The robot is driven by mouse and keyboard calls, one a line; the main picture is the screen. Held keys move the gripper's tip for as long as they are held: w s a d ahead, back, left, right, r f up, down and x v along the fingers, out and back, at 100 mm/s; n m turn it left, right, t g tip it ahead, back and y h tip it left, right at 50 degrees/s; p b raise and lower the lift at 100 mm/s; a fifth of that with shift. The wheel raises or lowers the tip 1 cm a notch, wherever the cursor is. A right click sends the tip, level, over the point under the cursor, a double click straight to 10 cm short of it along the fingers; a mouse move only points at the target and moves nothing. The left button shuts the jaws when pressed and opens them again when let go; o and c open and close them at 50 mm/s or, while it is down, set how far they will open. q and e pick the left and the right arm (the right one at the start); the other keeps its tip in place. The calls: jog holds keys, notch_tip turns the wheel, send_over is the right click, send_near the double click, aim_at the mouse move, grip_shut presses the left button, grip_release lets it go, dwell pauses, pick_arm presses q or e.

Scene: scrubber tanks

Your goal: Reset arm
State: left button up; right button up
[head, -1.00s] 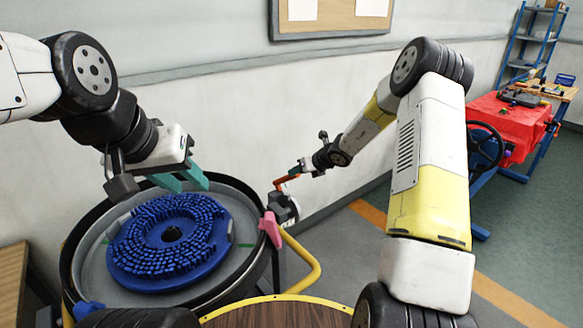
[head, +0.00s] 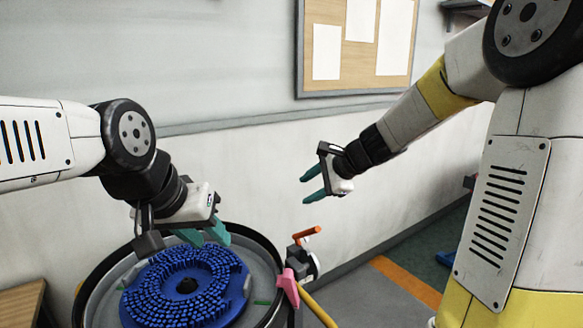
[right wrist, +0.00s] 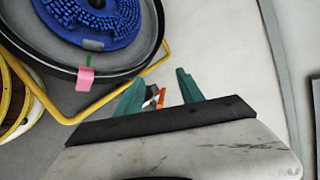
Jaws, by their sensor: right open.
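My left gripper (head: 204,236) hangs over the back of the round tank, its teal fingers close above the blue bristled brush. I cannot tell from this angle how far apart its fingers are. My right gripper (head: 312,185) is in the air to the right of the tank, above an orange-handled valve (head: 305,250). Its teal fingers are apart with nothing between them. In the right wrist view the same open fingers (right wrist: 160,93) show, with the orange handle (right wrist: 161,98) visible beyond them.
The blue brush (head: 185,290) lies in the round tank (head: 264,247) with a pink clip (head: 289,288) on its rim. A yellow tube rail (head: 318,311) runs beside it. A wall with a notice board (head: 304,84) stands behind.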

jog(key=s+d+r+n+h, duration=0.1)
jog(key=s+d+n, duration=0.2)
jog(key=s, duration=0.5)
jog(key=s+d+n+h, duration=0.2)
jog(key=s+n, duration=0.4)
jog(key=s, duration=0.3)
jog(key=s+d+r+n+h, duration=0.1)
jog(key=s+d+n, duration=0.3)
jog(key=s, duration=0.4)
jog(key=shift+s+d+r+n+g+h, duration=0.2)
jog(key=shift+r+n+g+h, duration=0.15)
jog(key=shift+n, duration=0.35)
jog(key=shift+s, duration=0.1)
